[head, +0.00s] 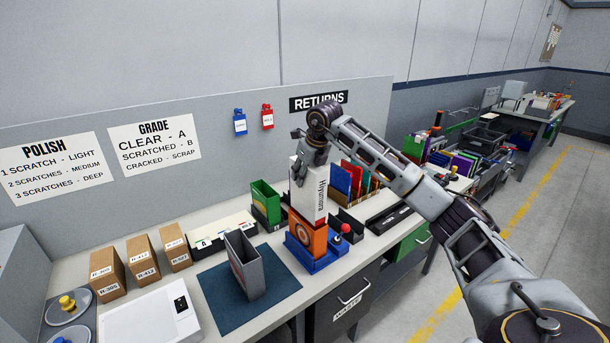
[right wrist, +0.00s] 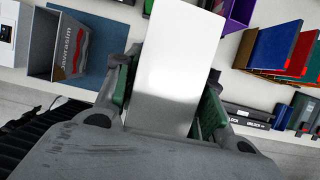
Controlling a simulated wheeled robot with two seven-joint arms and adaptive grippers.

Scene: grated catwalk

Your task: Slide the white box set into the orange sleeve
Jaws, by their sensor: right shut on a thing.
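The white box set (head: 313,199), with dark lettering down its side, stands upright in my right gripper (head: 300,176). The gripper is shut on its upper part from above. The orange sleeve (head: 305,236), with a round white mark, sits upright in a blue holder (head: 318,262) on the bench. The box's lower end meets the sleeve's top edge; I cannot tell how far inside it is. In the right wrist view the white box (right wrist: 178,65) lies between the two fingers, and the sleeve is hidden. My left gripper is not in view.
A red-knobbed lever (head: 345,230) stands beside the holder. An open grey case (head: 250,266) stands on a dark blue mat (head: 215,290). A green case (head: 266,198) and a rack of coloured cases (head: 352,180) are behind. Cardboard boxes (head: 142,256) line the left.

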